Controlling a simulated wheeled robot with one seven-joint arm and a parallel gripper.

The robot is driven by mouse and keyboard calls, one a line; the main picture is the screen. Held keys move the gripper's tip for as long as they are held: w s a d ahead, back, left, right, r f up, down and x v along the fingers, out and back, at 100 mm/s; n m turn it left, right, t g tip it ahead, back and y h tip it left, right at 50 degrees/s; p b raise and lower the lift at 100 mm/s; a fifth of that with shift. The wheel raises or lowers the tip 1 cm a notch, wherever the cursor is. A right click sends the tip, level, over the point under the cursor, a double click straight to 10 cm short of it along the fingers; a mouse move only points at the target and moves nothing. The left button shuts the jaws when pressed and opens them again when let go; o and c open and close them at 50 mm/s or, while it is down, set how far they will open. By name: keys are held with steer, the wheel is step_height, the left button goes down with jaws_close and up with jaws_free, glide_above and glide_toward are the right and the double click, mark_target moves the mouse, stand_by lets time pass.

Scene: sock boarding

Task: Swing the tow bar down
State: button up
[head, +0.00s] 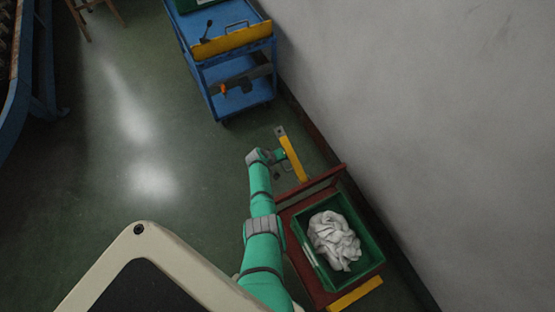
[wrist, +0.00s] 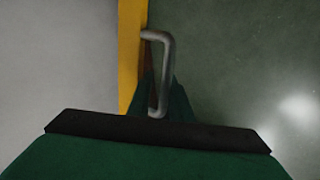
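The yellow tow bar (head: 294,160) stands out from the far end of the red cart (head: 307,262), with a grey piece at its far tip. I cannot tell its exact tilt. In the wrist view the yellow bar (wrist: 129,55) runs up the left of centre, and a grey bent handle (wrist: 167,70) sticks out from its right side. My gripper (head: 279,155) is at the left side of the bar. In the wrist view its green fingers (wrist: 161,85) lie around the handle's lower part. Whether they press on it is not clear.
A green crate (head: 309,257) with white cloth (head: 335,240) sits on the red cart. A blue cart (head: 225,60) with a yellow bar across its end stands further off. A grey wall (head: 420,110) runs close along the right. The green floor (head: 130,140) to the left is open.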

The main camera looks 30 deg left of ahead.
steer(key=d+v, duration=0.1)
steer(key=v, duration=0.9)
steer(key=shift+s+a, duration=0.2)
steer(key=shift+a, duration=0.2)
steer(key=shift+f, duration=0.1)
steer(key=s+d+r+m+t+y, duration=0.2)
steer(key=s+d+m+y, duration=0.25)
steer(key=s+d, duration=1.4)
steer(key=s+d+r+m+t+h, duration=0.1)
steer(key=s+d+r, duration=0.3)
steer(key=r, duration=0.6)
steer(key=s+d+r+m+t+h, duration=0.1)
steer(key=s+d+r+m+t, duration=0.2)
steer(key=r, duration=0.8)
steer(key=s+d+r+m+t+h, duration=0.1)
steer(key=s+d+r+m+t, duration=0.1)
steer(key=s+d+r, duration=0.5)
step_height(320, 180, up, 4)
steer(key=shift+r+t, duration=0.1)
steer(key=shift+t, duration=0.2)
